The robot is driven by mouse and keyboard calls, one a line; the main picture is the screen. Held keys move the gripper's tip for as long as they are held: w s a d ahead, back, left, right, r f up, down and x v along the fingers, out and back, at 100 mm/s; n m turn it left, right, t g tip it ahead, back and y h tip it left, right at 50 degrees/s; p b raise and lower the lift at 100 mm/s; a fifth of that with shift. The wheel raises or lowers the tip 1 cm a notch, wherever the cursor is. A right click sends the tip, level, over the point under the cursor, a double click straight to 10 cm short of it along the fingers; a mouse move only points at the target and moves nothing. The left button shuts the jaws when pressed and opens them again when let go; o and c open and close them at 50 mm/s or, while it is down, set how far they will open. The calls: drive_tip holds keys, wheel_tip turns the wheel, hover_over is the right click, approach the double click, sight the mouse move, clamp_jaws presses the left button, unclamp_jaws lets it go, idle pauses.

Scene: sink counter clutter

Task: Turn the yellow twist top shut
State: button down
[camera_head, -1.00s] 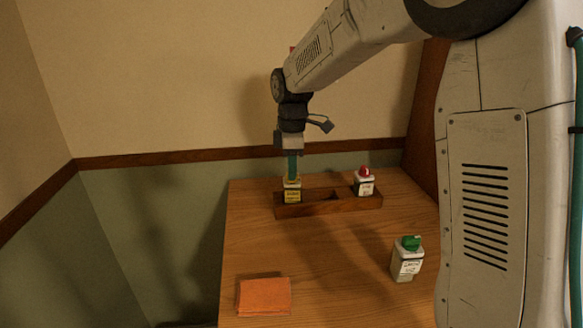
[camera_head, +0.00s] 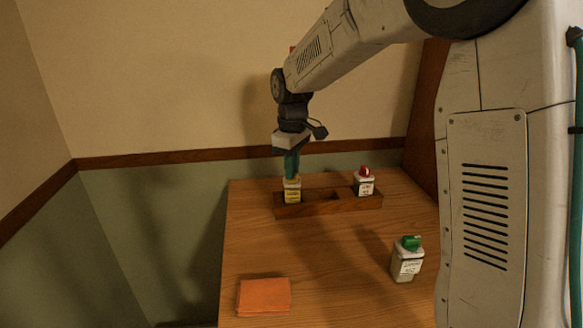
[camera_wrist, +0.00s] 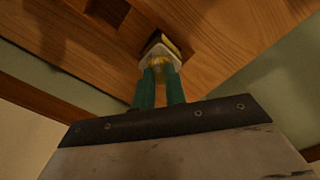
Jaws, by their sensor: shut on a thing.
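A bottle with a yellow label (camera_head: 292,196) stands upright in the left end of the wooden caddy (camera_head: 333,206). My gripper (camera_head: 292,176) comes down on it from above, its green fingers shut on the yellow twist top at the bottle's neck. In the wrist view, the two green fingers (camera_wrist: 160,80) close around the yellow twist top (camera_wrist: 159,62), and the bottle's pale shoulder (camera_wrist: 160,48) shows beyond. The fingers hide most of the top, so I cannot tell how far it is turned.
A white bottle with a red top (camera_head: 364,182) stands at the caddy's right end. A white bottle with a green top (camera_head: 407,260) stands on the wooden table (camera_head: 320,255) at the front right. The table's middle is clear.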

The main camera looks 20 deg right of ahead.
drive_tip(key=shift+m, duration=5.3)
drive_tip(key=c, duration=1.4)
unclamp_jaws()
drive_tip(key=shift+c, duration=0.2)
drive_tip(key=shift+r, duration=3.9)
